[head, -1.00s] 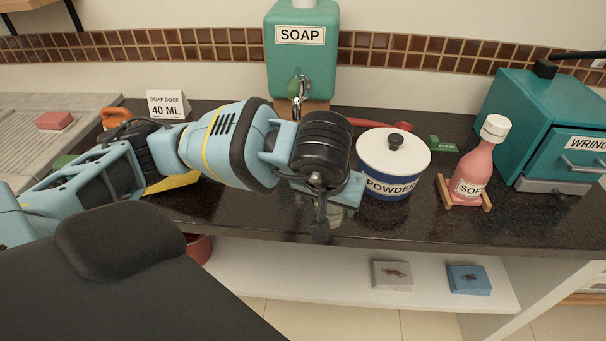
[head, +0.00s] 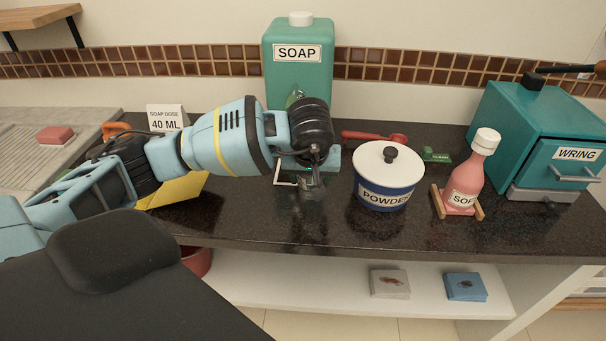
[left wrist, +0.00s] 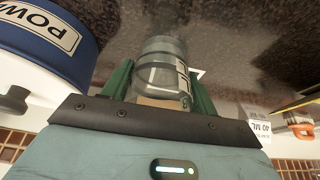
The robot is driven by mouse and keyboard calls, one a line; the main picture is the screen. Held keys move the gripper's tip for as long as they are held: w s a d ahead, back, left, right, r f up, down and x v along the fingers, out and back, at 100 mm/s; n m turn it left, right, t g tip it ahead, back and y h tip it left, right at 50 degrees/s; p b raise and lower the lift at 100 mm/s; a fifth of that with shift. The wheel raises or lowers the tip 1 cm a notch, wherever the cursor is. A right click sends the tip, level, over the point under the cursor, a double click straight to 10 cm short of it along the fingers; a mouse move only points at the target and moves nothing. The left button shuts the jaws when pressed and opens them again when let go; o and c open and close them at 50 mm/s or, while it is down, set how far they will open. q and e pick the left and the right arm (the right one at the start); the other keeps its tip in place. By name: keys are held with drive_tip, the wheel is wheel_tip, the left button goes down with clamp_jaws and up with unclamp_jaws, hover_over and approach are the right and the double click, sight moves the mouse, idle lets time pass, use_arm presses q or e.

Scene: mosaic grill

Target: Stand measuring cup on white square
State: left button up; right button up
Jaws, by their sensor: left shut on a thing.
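My left gripper (head: 311,180) is over the counter in front of the soap dispenser (head: 299,75). In the left wrist view, its green fingers are shut around a clear measuring cup (left wrist: 163,68). In the head view the cup (head: 313,192) shows only as a faint glassy shape below the wrist. Part of the white square's outline (head: 277,176) shows on the dark counter just left of the cup; the rest is hidden by the gripper and cup. I cannot tell whether the cup touches the counter. My right gripper is not in view.
The powder pot (head: 386,196) stands close to the right of the gripper. Further right are the pink softener bottle (head: 470,172) on a wooden stand and the teal wringer box (head: 537,140). A dose card (head: 166,118) reads 40 ML. The front counter strip is clear.

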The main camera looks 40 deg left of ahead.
use_arm(q)
drive_tip(key=shift+w+a+f, duration=0.1)
drive_tip(key=shift+w+a, duration=0.65)
drive_tip(key=shift+a, duration=0.25)
drive_tip(key=shift+w+a+f, duration=0.1)
drive_tip(key=shift+w+a, duration=0.6)
drive_tip(key=shift+a, duration=0.3)
wheel_tip(320, 180, down, 4)
drive_tip(key=shift+a+r+p, duration=0.1)
drive_tip(key=shift+r+p, duration=0.1)
drive_tip(key=shift+p, duration=0.1)
drive_tip(key=shift+f, duration=0.2)
drive_tip(key=o, duration=0.9)
drive_tip(key=shift+r, duration=0.15)
